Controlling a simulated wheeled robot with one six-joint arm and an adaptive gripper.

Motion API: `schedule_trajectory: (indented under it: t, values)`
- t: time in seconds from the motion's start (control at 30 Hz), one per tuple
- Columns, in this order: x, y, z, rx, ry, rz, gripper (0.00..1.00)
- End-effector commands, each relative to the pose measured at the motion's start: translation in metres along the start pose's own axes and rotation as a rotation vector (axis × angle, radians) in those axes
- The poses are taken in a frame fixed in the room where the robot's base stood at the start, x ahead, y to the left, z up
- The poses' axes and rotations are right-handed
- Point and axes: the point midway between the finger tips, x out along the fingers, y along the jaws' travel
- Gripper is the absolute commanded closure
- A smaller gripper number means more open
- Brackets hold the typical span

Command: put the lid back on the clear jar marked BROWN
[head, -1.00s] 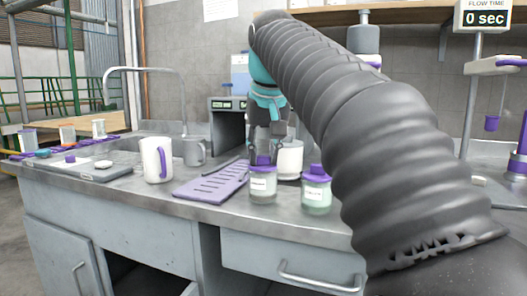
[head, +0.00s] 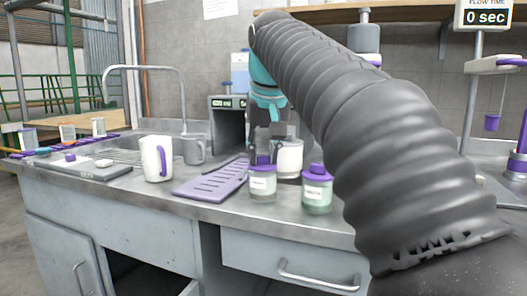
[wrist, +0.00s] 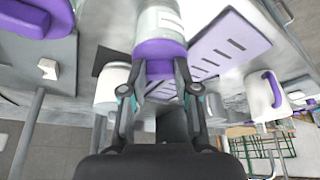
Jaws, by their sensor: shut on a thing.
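A clear jar (head: 262,187) with a white label stands near the counter's front edge; the label is too small to read. A purple lid (head: 263,167) sits at its mouth, and I cannot tell whether it is fully seated. My gripper (head: 265,157) is above the jar, pointing down, shut on the lid's knob. In the wrist view, the lid (wrist: 160,52) is between the fingertips of my gripper (wrist: 160,66), with the jar (wrist: 160,20) directly beyond it.
A second purple-lidded jar (head: 317,192) stands close on the right. A white container (head: 289,160) is just behind. A slotted purple rack (head: 210,180) lies left, then a white mug (head: 156,160) with a purple handle and a grey mug (head: 194,150).

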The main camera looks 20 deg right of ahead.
Motion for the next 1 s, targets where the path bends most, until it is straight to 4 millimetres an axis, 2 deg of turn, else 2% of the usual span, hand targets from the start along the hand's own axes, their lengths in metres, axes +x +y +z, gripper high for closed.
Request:
schedule_trajectory:
  t: [0.2, 0.23, 0.33, 0.57, 0.67, 1.0]
  values:
    - [0.0002, 0.0, 0.0001, 0.0, 0.0, 0.0, 0.85]
    - [0.0002, 0.0, 0.0001, 0.0, 0.0, 0.0, 0.67]
    - [0.0003, 0.0, 0.0001, 0.0, -0.001, 0.0, 0.42]
    - [0.0003, 0.0, 0.0001, 0.0, -0.001, 0.0, 0.41]
    - [0.0003, 0.0, 0.0001, 0.0, -0.001, 0.0, 0.16]
    - [-0.0005, 0.0, -0.0003, 0.0, -0.001, 0.0, 0.16]
